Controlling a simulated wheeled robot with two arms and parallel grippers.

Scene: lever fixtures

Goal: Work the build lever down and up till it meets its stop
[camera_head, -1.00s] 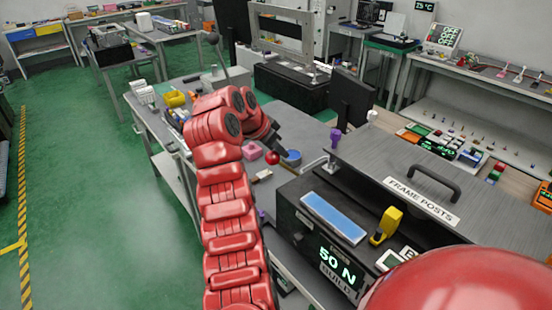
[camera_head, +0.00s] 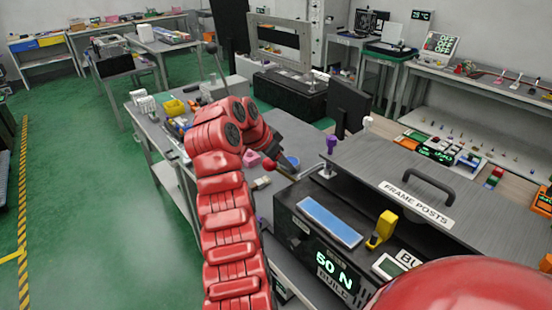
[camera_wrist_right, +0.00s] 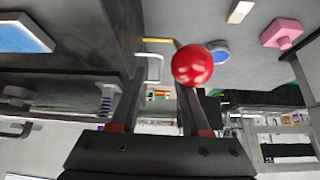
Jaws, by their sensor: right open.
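A red ball knob (camera_head: 269,163) shows just left of my right gripper (camera_head: 288,148) in the head view. In the right wrist view the red knob (camera_wrist_right: 192,65) is large and close, by the tip of the right-hand finger. My right gripper (camera_wrist_right: 160,75) is open, with its two dark fingers spread apart. Whether a finger touches the knob cannot be told. The knob's shaft is mostly hidden. The black machine with the "50 N" display and BUILD label (camera_head: 334,268) stands to the right of my right arm. My left gripper does not show.
A pink block (camera_head: 252,159) and a blue round thing (camera_head: 292,162) are near the knob on the grey bench. The FRAME POSTS cover (camera_head: 460,190) with a black handle is at right. A yellow device (camera_head: 383,230) stands on the machine. Green floor is free at left.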

